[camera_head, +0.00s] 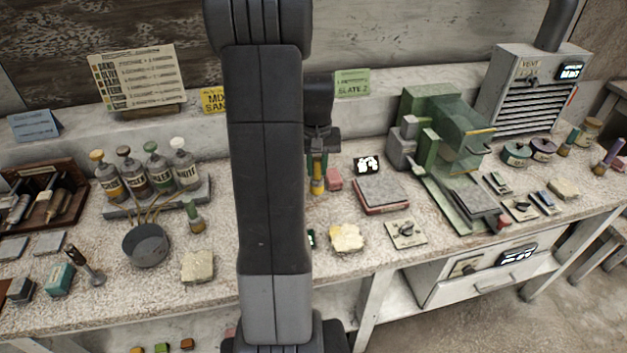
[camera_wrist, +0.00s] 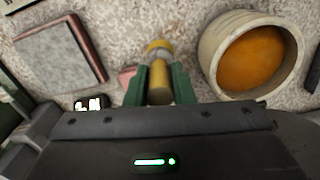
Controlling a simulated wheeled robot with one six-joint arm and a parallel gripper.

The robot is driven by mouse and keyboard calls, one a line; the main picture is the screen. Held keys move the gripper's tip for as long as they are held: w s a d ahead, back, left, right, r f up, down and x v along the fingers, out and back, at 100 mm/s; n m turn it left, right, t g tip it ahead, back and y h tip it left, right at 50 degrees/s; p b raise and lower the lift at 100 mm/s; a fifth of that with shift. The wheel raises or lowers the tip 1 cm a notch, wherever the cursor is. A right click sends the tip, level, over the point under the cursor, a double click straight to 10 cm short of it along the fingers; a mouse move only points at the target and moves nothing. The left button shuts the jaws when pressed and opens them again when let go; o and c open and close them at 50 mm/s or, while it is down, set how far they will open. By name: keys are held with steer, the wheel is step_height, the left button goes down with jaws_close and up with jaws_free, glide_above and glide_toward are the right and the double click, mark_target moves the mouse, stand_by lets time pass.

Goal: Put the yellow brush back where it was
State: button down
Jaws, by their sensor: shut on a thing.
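The yellow brush (camera_head: 317,184) hangs roughly upright below my gripper (camera_head: 318,162) over the middle of the bench. In the wrist view, the brush (camera_wrist: 158,85) is between the two green fingers of my gripper (camera_wrist: 159,84), which are shut on it.
In the wrist view, a pale bowl with orange contents (camera_wrist: 213,62) stands close right of the brush; a grey-topped red scale (camera_wrist: 98,62) lies left. A pink block (camera_head: 334,178) sits beside the brush. A green machine (camera_head: 433,122) stands right. My arm hides part of the bench.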

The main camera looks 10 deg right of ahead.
mark_target(317, 179)
steer(key=shift+f, duration=2.1)
steer(key=shift+f, duration=0.1)
steer(key=c, duration=1.2)
jaws_free()
steer(key=shift+c, duration=0.2)
step_height(317, 179, up, 12)
steer(key=shift+w+r, duration=0.1)
